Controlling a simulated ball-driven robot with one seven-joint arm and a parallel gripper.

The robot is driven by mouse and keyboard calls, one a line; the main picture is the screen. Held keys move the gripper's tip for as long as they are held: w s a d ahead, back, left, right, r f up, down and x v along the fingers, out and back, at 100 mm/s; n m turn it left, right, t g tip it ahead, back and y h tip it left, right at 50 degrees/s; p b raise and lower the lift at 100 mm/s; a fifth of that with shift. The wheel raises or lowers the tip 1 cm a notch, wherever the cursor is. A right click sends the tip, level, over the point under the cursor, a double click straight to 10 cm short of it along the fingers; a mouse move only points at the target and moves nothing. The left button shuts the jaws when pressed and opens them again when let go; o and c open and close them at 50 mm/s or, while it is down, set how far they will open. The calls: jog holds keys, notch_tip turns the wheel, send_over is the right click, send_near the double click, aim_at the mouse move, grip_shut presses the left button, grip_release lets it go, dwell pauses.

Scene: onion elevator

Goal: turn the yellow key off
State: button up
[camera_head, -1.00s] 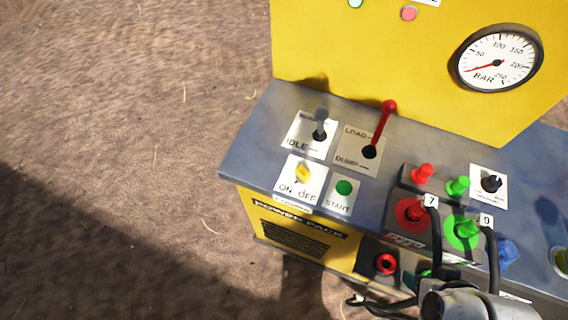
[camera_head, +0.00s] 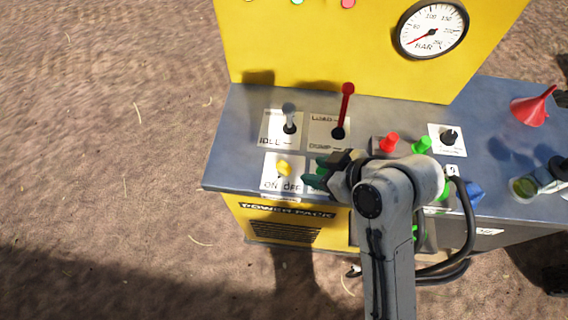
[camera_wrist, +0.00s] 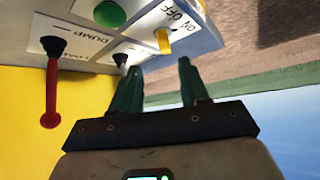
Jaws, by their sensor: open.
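The yellow key (camera_head: 283,168) sits on the white ON/OFF plate (camera_head: 270,184) at the front left of the grey console top. In the wrist view the yellow key (camera_wrist: 164,41) stands out from its plate beyond my fingertips, roughly in line with the space between them. My gripper (camera_head: 314,172) is just right of the key in the head view, over the START plate. In the wrist view my gripper (camera_wrist: 158,70) has its two green fingers apart with nothing between them. I cannot tell which word the key points to.
A grey IDLE lever (camera_head: 290,118) and a red LOAD/DUMP lever (camera_head: 346,105) rise behind the key. The green START button (camera_wrist: 110,14) is beside it. Red and green connectors, black hoses (camera_head: 466,225) and a red funnel (camera_head: 533,106) are to the right. Bare ground lies left.

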aim_at(287, 166)
jog(key=x, duration=0.7)
jog(key=a+x, duration=0.1)
jog(key=x, duration=0.3)
jog(key=shift+a+r+p, duration=0.1)
jog(key=shift+r+p, duration=0.2)
grip_shut()
